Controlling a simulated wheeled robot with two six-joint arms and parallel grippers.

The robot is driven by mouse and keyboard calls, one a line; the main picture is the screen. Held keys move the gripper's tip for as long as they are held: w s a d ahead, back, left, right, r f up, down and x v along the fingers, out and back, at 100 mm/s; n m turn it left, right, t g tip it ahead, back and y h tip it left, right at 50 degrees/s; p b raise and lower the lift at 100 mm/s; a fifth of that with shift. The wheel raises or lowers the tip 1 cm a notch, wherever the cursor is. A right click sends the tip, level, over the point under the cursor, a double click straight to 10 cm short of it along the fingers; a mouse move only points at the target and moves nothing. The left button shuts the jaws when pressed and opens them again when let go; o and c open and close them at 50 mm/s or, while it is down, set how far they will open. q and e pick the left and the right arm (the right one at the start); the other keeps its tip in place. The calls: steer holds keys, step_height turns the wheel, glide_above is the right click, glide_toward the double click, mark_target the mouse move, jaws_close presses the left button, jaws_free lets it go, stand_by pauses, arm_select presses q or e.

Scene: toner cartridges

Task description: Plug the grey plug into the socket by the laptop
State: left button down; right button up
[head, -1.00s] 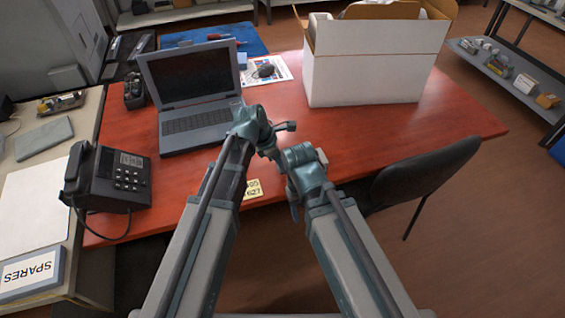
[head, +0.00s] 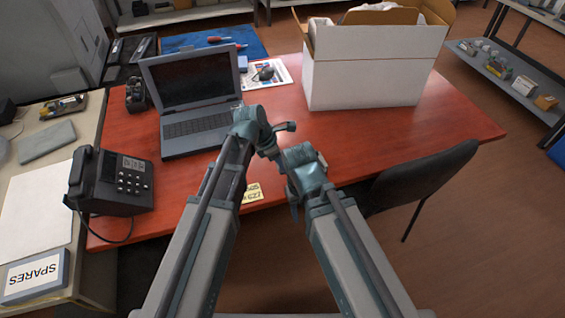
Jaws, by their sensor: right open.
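The open grey laptop (head: 190,88) stands at the back left of the red desk (head: 400,140). I cannot make out the grey plug or the socket; the area just right of the laptop's front edge is partly covered by my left arm. My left gripper (head: 283,129) is over the desk right of the laptop, too small and turned to tell its jaws. My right gripper (head: 294,203) is open, low at the desk's front edge, partly hidden by its own wrist. I see nothing held in it.
A white carton (head: 365,75) stands at the back right. A black phone (head: 112,180) is at the desk's left edge. A dark rounded object (head: 264,73) lies on a printed sheet. A black chair (head: 415,182) stands at the front right. The desk's right part is clear.

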steer(key=shift+r, duration=0.1)
arm_select(q)
steer(key=shift+r+p, duration=2.05)
arm_select(e)
step_height(320, 180, up, 4)
steer(key=shift+f, duration=0.1)
